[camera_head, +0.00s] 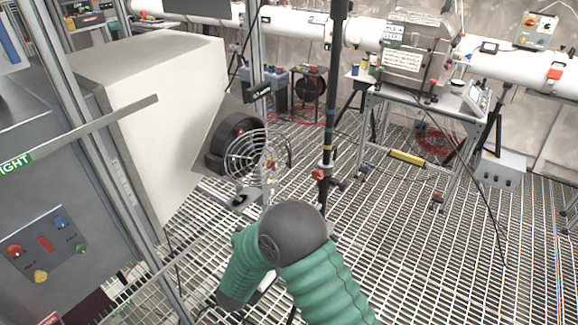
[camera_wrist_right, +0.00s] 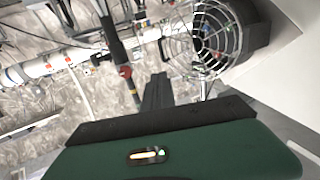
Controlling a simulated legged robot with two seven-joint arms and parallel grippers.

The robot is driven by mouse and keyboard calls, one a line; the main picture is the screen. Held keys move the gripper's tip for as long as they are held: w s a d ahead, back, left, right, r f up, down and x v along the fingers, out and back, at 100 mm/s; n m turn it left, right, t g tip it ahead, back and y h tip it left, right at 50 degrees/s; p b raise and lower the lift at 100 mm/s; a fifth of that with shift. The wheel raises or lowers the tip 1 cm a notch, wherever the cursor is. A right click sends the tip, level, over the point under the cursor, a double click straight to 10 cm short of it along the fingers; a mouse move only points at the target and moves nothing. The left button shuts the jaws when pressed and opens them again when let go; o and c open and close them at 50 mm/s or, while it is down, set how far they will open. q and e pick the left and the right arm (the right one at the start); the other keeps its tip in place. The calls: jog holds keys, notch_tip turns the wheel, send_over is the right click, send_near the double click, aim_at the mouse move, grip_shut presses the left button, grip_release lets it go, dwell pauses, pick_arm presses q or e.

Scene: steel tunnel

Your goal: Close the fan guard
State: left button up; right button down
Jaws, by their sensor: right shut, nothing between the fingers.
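The fan (camera_head: 222,150) is a dark round housing on the side of the large white box. Its wire guard (camera_head: 250,157), made of concentric rings, stands out to the right of the housing and looks swung open, at an angle to it. In the right wrist view the guard (camera_wrist_right: 203,42) is at the top, overlapping the left side of the dark fan housing (camera_wrist_right: 252,38). My right gripper (camera_wrist_right: 158,90) is shut and empty, below and left of the guard, apparently not touching it. My left gripper is not in view.
A dark vertical pole (camera_head: 329,120) with red clamps stands right of the guard. The white box (camera_head: 165,120) and a grey control panel (camera_head: 50,240) fill the left. A metal table (camera_head: 420,110) with equipment stands behind. The grated floor at right is largely clear.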

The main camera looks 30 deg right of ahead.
send_near(290, 162)
pick_arm(q)
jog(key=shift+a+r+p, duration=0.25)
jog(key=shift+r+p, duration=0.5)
jog(key=shift+p, duration=0.05)
pick_arm(e)
jog(key=x, duration=0.7)
